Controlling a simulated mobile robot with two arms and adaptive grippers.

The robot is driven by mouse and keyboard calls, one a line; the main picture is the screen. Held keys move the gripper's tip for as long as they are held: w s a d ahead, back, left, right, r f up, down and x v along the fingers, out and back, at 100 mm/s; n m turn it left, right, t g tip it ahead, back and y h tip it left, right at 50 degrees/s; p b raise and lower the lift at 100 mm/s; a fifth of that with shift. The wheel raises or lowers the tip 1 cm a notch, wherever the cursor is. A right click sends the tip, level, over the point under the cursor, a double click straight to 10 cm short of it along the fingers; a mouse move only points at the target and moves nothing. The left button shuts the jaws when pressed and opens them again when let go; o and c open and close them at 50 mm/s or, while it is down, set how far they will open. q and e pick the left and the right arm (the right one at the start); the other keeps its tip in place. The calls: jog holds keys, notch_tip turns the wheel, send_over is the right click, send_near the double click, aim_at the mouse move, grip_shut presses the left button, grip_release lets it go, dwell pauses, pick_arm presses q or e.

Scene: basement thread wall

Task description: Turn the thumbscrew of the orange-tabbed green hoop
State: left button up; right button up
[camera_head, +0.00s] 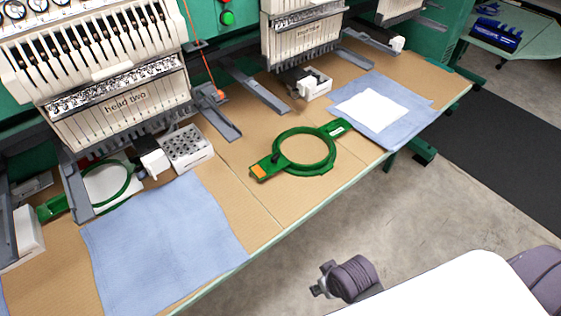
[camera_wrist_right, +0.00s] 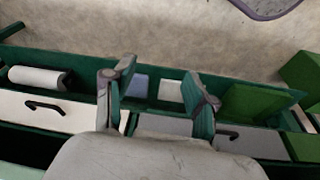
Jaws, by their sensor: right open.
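The orange-tabbed green hoop (camera_head: 331,160) lies flat on the tan tabletop in the head view. Its orange tab (camera_head: 257,172) is at the left end, and a white label (camera_head: 337,130) marks the right end. A small dark part, which looks like the thumbscrew (camera_head: 275,158), sits between the ring and the orange tab. My right gripper (camera_wrist_right: 160,76) is open with nothing between its fingers, above drawers and bins in its wrist view. The hoop does not show there. My left gripper is not in view.
Embroidery machine heads (camera_head: 122,104) stand along the back. A blue cloth (camera_head: 160,245) lies left of the hoop; another (camera_head: 425,103) with a white sheet (camera_head: 371,110) lies right. A second green hoop (camera_head: 128,180) is far left. Tabletop around the orange-tabbed hoop is mostly clear.

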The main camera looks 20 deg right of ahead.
jog(key=w+r+n+t+y, duration=0.1)
jog(key=w+r+y, duration=0.1)
jog(key=w+r, duration=0.2)
jog(key=w+r+n+t+y+b, duration=0.1)
jog(key=w+r+n+t, duration=0.1)
jog(key=w+r, duration=0.2)
jog(key=w+r+n+t+y, duration=0.1)
jog(key=w+r+y, duration=0.1)
jog(key=w+r, duration=0.2)
jog(key=shift+w+d+r+n+t+y, duration=0.15)
jog(key=shift+d+r+n+t, duration=0.05)
jog(key=shift+r, duration=0.35)
jog(key=shift+w+d+r+n+t+y, duration=0.1)
jog(key=shift+d+r+n+t+y, duration=0.1)
jog(key=shift+r, duration=0.35)
jog(key=t+y, duration=0.2)
jog(key=t, duration=0.1)
send_near(277, 157)
jog(key=v, duration=0.5)
pick_arm(q)
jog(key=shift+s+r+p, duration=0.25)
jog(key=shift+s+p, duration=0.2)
jog(key=shift+p, duration=0.55)
pick_arm(e)
jog(key=shift+h, duration=0.25)
jog(key=x, duration=1.3)
jog(key=shift+w+a+r, duration=0.1)
jog(key=shift+w+a, duration=0.1)
jog(key=shift+a, duration=0.2)
